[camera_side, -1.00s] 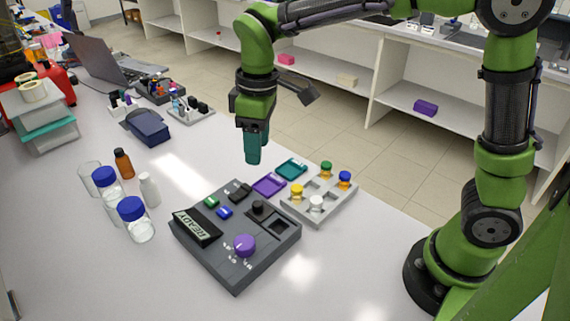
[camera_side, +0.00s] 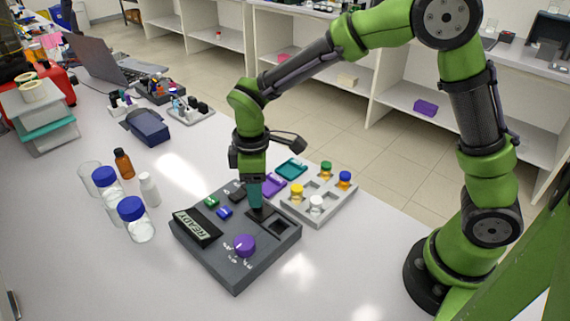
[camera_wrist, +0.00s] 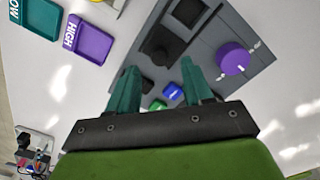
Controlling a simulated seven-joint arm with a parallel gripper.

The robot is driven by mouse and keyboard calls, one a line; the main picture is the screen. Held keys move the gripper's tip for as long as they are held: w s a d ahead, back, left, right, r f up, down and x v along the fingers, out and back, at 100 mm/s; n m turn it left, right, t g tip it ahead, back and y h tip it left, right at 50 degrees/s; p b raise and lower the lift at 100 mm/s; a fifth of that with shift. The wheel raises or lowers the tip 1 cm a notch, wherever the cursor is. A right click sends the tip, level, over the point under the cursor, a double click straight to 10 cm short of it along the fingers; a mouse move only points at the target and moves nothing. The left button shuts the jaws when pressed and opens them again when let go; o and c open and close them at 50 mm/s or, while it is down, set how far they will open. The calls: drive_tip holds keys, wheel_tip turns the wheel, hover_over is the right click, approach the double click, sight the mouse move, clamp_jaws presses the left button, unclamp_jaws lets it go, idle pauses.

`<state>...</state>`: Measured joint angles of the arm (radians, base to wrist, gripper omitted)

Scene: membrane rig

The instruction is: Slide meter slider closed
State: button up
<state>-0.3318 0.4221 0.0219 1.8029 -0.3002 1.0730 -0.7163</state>
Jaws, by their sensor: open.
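The dark meter slider (camera_wrist: 163,42) is on the grey rig box (camera_side: 236,274). In the wrist view it lies just beyond my fingertips, beside a square dark recess (camera_wrist: 187,11). The recess also shows in the side view (camera_side: 281,226) and looks uncovered. My gripper (camera_side: 255,205) points down, low over the box at the slider's place, and mostly hides the slider there. In the wrist view my two teal fingers (camera_wrist: 160,75) are apart with nothing between their tips. I cannot tell whether they touch the slider.
On the box are a purple knob (camera_side: 245,245), a READY display (camera_side: 197,227), and green (camera_side: 211,201) and blue (camera_side: 225,212) buttons. Purple (camera_wrist: 90,39) and teal (camera_wrist: 37,17) trays and a grey vial rack (camera_side: 322,207) stand close by. Bottles (camera_side: 136,222) stand left.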

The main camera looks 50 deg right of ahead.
sight(261, 209)
drive_tip(key=shift+f, duration=1.9)
clamp_jaws()
